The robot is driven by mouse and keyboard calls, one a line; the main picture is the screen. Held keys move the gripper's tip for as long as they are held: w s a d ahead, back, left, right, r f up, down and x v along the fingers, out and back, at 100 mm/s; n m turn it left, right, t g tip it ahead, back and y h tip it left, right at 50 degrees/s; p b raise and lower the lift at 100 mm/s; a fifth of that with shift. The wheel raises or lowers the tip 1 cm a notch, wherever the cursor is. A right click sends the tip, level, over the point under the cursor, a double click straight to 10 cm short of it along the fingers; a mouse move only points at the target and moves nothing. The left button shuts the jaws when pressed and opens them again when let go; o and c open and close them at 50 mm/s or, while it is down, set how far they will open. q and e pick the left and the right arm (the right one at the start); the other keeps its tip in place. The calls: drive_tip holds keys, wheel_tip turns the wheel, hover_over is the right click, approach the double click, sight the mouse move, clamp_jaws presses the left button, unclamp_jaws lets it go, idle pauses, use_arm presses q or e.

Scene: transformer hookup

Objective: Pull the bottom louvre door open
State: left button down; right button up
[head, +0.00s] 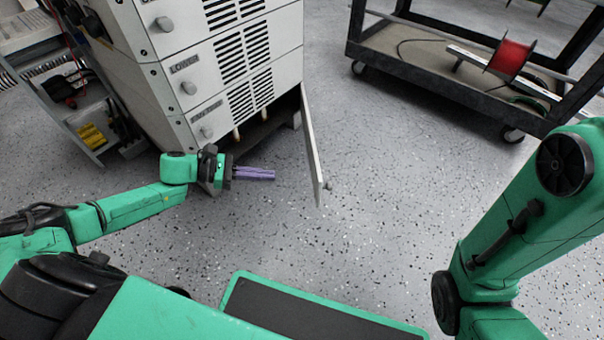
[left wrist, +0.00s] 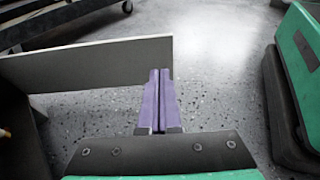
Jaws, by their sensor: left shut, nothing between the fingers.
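The bottom louvre door (head: 312,150) stands swung out from the right side of the white cabinet (head: 292,40), seen nearly edge-on, with a small knob (head: 328,186) near its free end. A dark opening (head: 262,130) shows at the bottom of the cabinet. My left gripper (head: 273,175) has purple fingers, shut and empty, left of the door and in front of the opening. In the left wrist view its fingers (left wrist: 158,75) overlap the door's flat panel (left wrist: 90,65) near its free end; I cannot tell whether they touch. My right gripper is out of view.
Closed louvre panels with knobs (head: 188,88) sit above the opening. A dark cart (head: 440,95) with a red spool (head: 510,58) stands at the back right. An open shelf unit (head: 90,120) stands at left. Speckled floor (head: 390,190) is clear right of the door.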

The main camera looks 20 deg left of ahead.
sight(317, 177)
use_arm(q)
drive_tip(key=b+x, duration=0.1)
drive_tip(key=x, duration=0.2)
drive_tip(key=b+x, duration=0.1)
drive_tip(key=x, duration=0.2)
drive_tip(key=b+x, duration=0.2)
drive_tip(key=x, duration=0.2)
drive_tip(key=shift+w+d+r, duration=0.1)
drive_tip(key=shift+d+r, duration=0.1)
drive_tip(key=shift+r, duration=0.05)
drive_tip(key=shift+w+d, duration=0.1)
drive_tip(key=shift+d, duration=0.1)
drive_tip(key=shift+d+r, duration=0.1)
drive_tip(key=shift+d, duration=0.1)
